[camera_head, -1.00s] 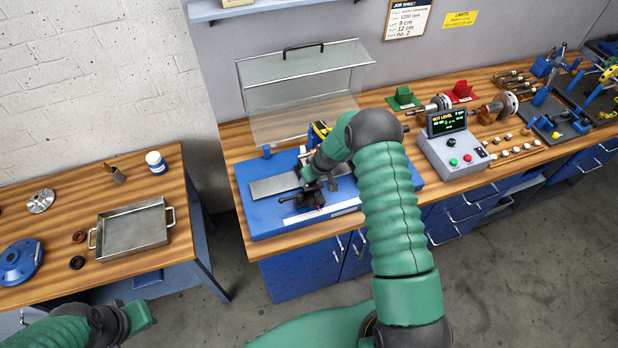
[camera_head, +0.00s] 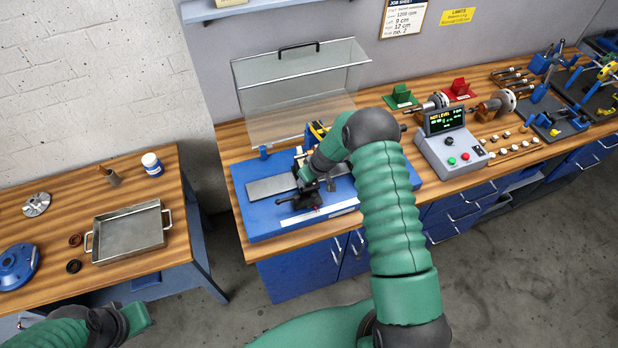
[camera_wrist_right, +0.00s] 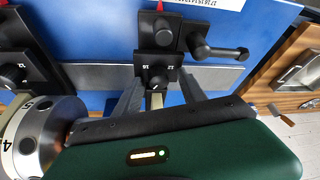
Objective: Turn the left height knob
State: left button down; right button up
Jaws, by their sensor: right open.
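In the right wrist view, a black height knob (camera_wrist_right: 157,82) with a white mark sits on a black stand (camera_wrist_right: 159,58) with a printed scale. The stand also shows in the head view (camera_head: 290,201), at the left part of the blue balancing machine (camera_head: 262,222). My right gripper (camera_wrist_right: 160,97) is open, its two grey fingers on either side of the knob. I cannot tell whether they touch it. In the head view my right gripper (camera_head: 307,182) hides the knob. My left gripper (camera_head: 138,318) is low at the left, away from the machine; its fingers are unclear.
A second stand with a similar knob (camera_wrist_right: 13,76) and a numbered wheel (camera_wrist_right: 40,138) are close to my right gripper. A side lever (camera_wrist_right: 222,52) sticks out from the stand. A clear cover (camera_head: 300,85) stands open behind. A control box (camera_head: 450,150) is to the right.

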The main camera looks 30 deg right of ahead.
jog(key=b+v, duration=0.4)
jog(key=v, duration=1.2)
jog(key=shift+s+r+b, duration=0.15)
jog(key=shift+r+b, duration=0.15)
